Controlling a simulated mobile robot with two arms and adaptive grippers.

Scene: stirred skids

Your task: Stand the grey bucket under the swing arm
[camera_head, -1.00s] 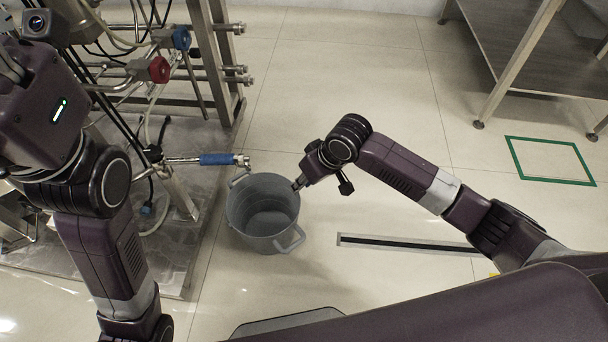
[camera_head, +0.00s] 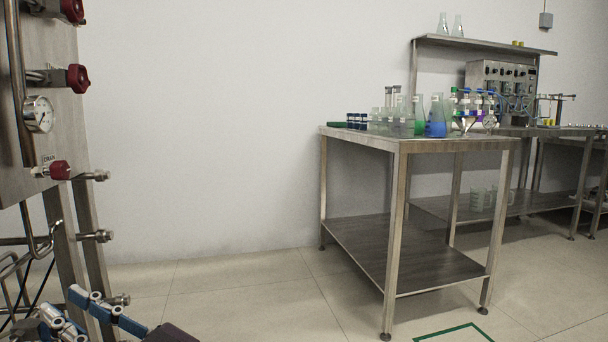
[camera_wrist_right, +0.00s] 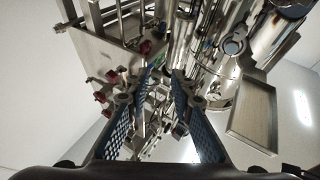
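The grey bucket is not in either current view. I cannot pick out the swing arm. My right gripper (camera_head: 85,311) is at the lower left of the head view, in front of the steel skid (camera_head: 40,130), with only its blue-padded fingers and part of the wrist showing. In the right wrist view, the same gripper (camera_wrist_right: 167,78) has its fingers apart. Nothing shows held between them; skid pipes and valves lie beyond. My left gripper is out of view.
The skid carries red knobs (camera_head: 78,78) and a gauge (camera_head: 39,114). A steel table (camera_head: 410,144) with glassware stands right of centre, and more benches stand behind it. Part of a green floor marking (camera_head: 455,333) shows. Floor between skid and table looks clear.

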